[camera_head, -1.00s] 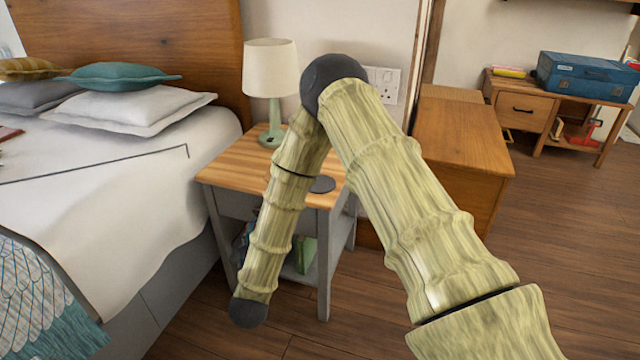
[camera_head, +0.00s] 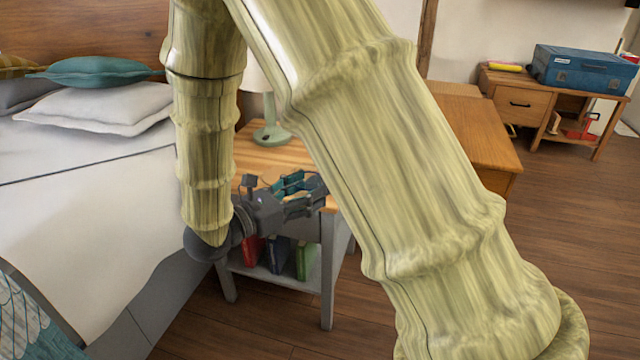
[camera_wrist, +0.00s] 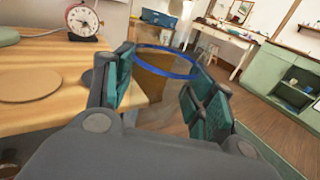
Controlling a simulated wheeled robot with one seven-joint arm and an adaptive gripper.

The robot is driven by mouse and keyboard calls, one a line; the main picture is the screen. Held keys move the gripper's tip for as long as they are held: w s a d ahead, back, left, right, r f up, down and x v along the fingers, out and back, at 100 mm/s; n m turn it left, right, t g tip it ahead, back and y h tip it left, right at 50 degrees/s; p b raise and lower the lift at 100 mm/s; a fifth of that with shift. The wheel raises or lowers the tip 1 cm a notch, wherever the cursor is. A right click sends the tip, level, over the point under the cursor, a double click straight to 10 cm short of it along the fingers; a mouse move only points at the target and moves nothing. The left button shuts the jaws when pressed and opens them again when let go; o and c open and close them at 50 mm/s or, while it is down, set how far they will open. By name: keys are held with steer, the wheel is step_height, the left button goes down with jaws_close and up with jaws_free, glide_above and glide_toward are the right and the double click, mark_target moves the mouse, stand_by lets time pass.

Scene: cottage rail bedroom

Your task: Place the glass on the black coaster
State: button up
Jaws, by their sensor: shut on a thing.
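In the wrist view, a clear glass with a blue rim (camera_wrist: 168,74) sits between the teal pads of my gripper (camera_wrist: 162,82), which is shut on it. The glass appears upright, just off the edge of the wooden nightstand top (camera_wrist: 62,58). In the head view, my gripper (camera_head: 308,190) is at the front of the nightstand (camera_head: 328,262), and I cannot make out the glass there. A round tan disc (camera_wrist: 30,84) lies on the nightstand in the wrist view.
A lamp (camera_head: 271,128) stands at the back of the nightstand, and a clock (camera_wrist: 83,21) shows in the wrist view. The bed (camera_head: 90,210) is on the left. Books (camera_head: 304,258) stand on the lower shelf. A wooden cabinet (camera_head: 478,135) is behind.

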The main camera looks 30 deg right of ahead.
steer(key=shift+s+d+r+g, duration=0.15)
steer(key=shift+s+r+g, duration=0.1)
steer(key=shift+r+g, duration=0.2)
steer(key=shift+m+g, duration=0.25)
steer(key=shift+m, duration=0.05)
steer(key=w+d+b, duration=0.1)
steer(key=w+d, duration=0.2)
steer(key=w+d+f+b, duration=0.1)
steer(key=w+d, duration=0.3)
steer(key=w+d+b, duration=0.2)
steer(key=w+d, duration=0.1)
steer(key=w, duration=0.1)
steer(key=shift+w+d+f, duration=0.2)
steer(key=shift+d+f, duration=0.05)
steer(key=shift+d, duration=0.05)
steer(key=shift+w+d+f+b, duration=0.1)
steer(key=shift+f+b, duration=0.75)
steer(key=shift+f, duration=0.85)
steer(key=shift+f, duration=0.15)
steer(key=o, duration=1.2)
steer(key=shift+r, duration=0.2)
steer(key=a+p, duration=0.1)
steer(key=a, duration=0.3)
steer(key=a+p, duration=0.1)
steer(key=a, duration=0.3)
steer(key=s+a+p, duration=0.1)
steer(key=a, duration=0.3)
steer(key=shift+f, duration=0.1)
